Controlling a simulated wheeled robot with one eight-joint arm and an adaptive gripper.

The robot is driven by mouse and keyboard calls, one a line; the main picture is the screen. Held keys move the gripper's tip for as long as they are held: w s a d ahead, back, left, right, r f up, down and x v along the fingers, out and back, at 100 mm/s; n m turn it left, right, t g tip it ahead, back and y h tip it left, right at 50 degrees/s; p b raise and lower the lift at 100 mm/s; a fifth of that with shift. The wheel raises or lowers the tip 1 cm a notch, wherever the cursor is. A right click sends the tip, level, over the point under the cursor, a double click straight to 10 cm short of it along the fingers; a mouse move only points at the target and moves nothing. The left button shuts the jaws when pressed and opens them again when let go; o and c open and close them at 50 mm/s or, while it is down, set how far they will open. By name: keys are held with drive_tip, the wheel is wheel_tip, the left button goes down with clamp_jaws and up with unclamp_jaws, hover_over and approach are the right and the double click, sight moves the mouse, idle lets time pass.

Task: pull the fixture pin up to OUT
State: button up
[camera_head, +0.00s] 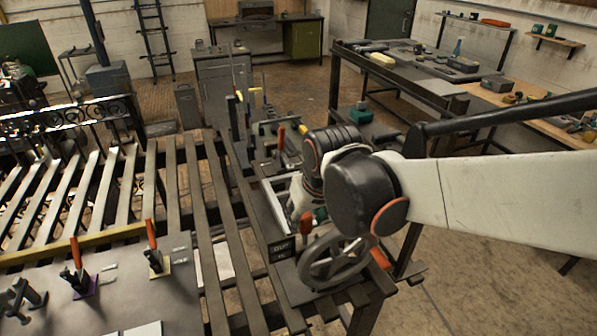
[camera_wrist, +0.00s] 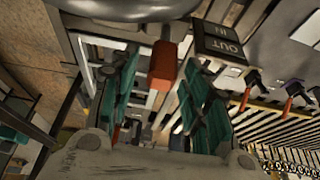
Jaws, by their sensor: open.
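The fixture pin shows as an orange-red grip (camera_head: 306,226) beside a dark OUT/IN sign (camera_head: 281,249) on the bench edge. In the wrist view the red grip (camera_wrist: 163,63) appears between the two green finger pads, towards their tips, with a visible gap on each side. The sign (camera_wrist: 221,43), reading IN and OUT, is just right of it and upside down. My gripper (camera_wrist: 159,78) is open and holds nothing. In the head view my arm hides most of the gripper. The pin's shaft is not clearly visible.
A grey handwheel (camera_head: 337,263) stands right in front of the grip, and its rim (camera_wrist: 130,8) crosses the top of the wrist view. Slatted rails (camera_head: 190,190) and red-handled clamps (camera_head: 153,246) lie to the left. A tool bench (camera_head: 440,92) stands behind.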

drive_tip(key=v, duration=1.1)
drive_tip(key=shift+s, duration=0.2)
drive_tip(key=s+d+f+m+t+b, duration=0.1)
drive_tip(key=s+d+f+b, duration=0.3)
drive_tip(key=f, duration=0.4)
drive_tip(key=s+d+f+m+t+h+b, duration=0.1)
drive_tip(key=s+d+f+m+t+b, duration=0.1)
drive_tip(key=s+d+f+b, duration=0.2)
drive_tip(key=d+f+b, duration=0.2)
drive_tip(key=d+f, duration=0.2)
drive_tip(key=shift+s+d+f, duration=0.15)
drive_tip(key=shift+s+d, duration=0.15)
drive_tip(key=shift+s, duration=0.1)
drive_tip(key=shift+c, duration=0.5)
idle(0.9)
